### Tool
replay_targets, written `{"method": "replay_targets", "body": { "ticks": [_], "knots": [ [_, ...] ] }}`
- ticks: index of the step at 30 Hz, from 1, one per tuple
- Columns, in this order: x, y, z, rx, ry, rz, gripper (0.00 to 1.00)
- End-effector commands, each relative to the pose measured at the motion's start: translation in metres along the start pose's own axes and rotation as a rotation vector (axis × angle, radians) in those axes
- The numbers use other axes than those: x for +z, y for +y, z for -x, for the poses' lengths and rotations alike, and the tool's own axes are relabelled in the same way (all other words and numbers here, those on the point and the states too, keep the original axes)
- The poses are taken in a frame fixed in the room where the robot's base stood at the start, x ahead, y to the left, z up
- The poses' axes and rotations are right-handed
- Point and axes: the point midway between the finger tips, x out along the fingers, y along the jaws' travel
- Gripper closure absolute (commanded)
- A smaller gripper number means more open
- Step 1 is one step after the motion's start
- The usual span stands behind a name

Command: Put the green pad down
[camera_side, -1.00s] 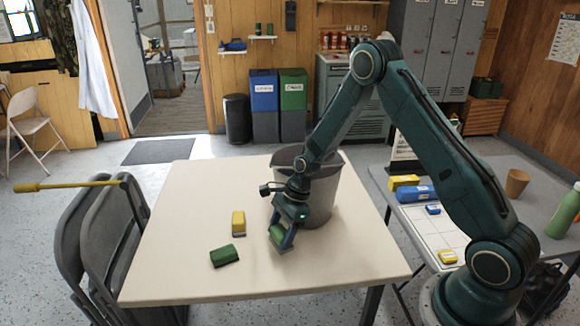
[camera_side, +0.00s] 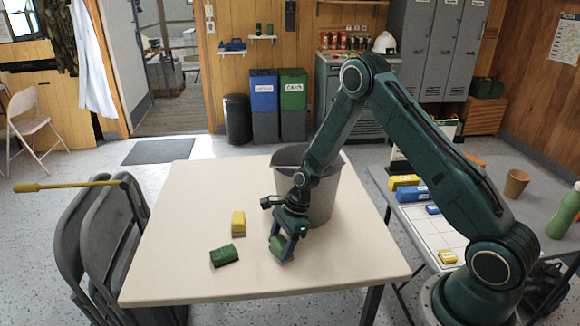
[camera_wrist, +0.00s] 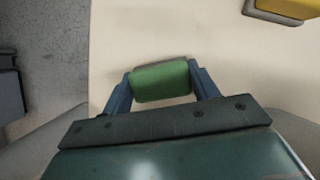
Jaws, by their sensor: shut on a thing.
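My gripper (camera_side: 281,249) is over the front right part of the cream table (camera_side: 180,210), in front of the grey bucket. It is shut on a green pad (camera_side: 277,245), which sits between the two blue fingers. The wrist view also shows this green pad (camera_wrist: 161,82) held between both fingers. The pad is low over the table; I cannot tell whether it touches. A second, darker green pad (camera_side: 224,256) lies on the table to the left of my gripper.
A yellow block (camera_side: 239,223) with a grey underside stands behind the second green pad. The grey bucket (camera_side: 322,200) stands close behind my gripper. A side table (camera_side: 440,228) at right holds blue and yellow items.

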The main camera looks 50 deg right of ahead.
Motion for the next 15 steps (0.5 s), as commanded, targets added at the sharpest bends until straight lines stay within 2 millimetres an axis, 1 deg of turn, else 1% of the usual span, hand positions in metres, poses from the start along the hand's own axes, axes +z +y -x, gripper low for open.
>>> {"method": "replay_targets", "body": {
  "ticks": [2,3,5,6,15],
  "knots": [
    [-0.0008,0.0,-0.0019,0.0,0.0,0.0,0.63],
    [-0.0006,-0.0001,-0.0015,0.0,0.0,0.0,0.33],
    [-0.0006,-0.0001,-0.0015,0.0,0.0,0.0,0.21],
    [-0.0006,-0.0001,-0.0014,0.0,0.0,0.0,0.19],
    [-0.0003,-0.0001,-0.0008,0.0,0.0,0.0,0.19]
  ]
}}
